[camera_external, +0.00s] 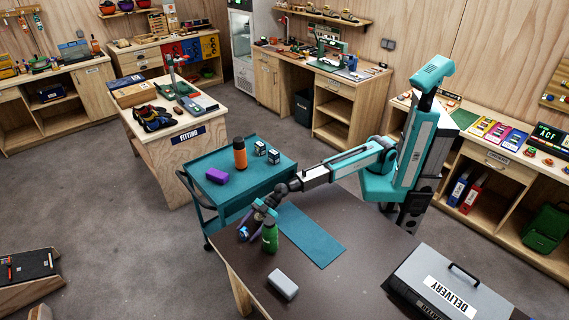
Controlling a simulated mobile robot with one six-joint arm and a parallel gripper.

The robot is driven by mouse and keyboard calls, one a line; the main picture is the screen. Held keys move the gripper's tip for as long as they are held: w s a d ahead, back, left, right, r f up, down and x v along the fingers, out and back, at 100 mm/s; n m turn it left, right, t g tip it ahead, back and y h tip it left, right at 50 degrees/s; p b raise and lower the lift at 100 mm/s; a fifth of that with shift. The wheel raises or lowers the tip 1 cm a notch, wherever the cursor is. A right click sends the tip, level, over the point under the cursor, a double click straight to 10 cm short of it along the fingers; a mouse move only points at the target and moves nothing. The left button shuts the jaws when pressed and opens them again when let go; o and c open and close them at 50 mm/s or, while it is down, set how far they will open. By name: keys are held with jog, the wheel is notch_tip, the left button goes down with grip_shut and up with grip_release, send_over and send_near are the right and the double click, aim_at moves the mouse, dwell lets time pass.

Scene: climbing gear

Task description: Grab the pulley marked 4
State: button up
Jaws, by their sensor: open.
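My gripper (258,213) is open and points down over the left end of the dark table. A small blue-purple item (243,233), perhaps a pulley, is just below and left of it, close to the jaws. I cannot tell whether they touch. No number 4 can be read on it or on anything else at this size.
The dark table (335,285) also bears a teal mat (312,236), a grey block (284,285) and a grey DELIVERY box (450,284). Behind, a teal cart (215,160) holds an orange bottle (240,153), a purple block (217,176) and two small boxes (266,152).

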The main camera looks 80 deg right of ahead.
jog(key=shift+c, duration=0.2)
dwell(0.3)
jog(key=c, duration=1.1)
jog(key=shift+r, duration=0.2)
jog(key=shift+c, duration=0.2)
jog(key=shift+r, duration=1.7)
jog(key=s+d, duration=0.2)
jog(key=s, duration=0.1)
jog(key=s+d+b, duration=0.1)
jog(key=s+d, duration=0.2)
jog(key=s, duration=0.1)
jog(key=s+d+r+b, duration=0.1)
jog(key=s+d, duration=0.2)
jog(key=shift+s, duration=0.35)
jog(key=shift+f+b, duration=0.1)
jog(key=shift+b, duration=0.45)
jog(key=b, duration=0.4)
jog(key=shift+a, duration=0.1)
jog(key=b, duration=0.5)
jog(key=shift+s, duration=0.3)
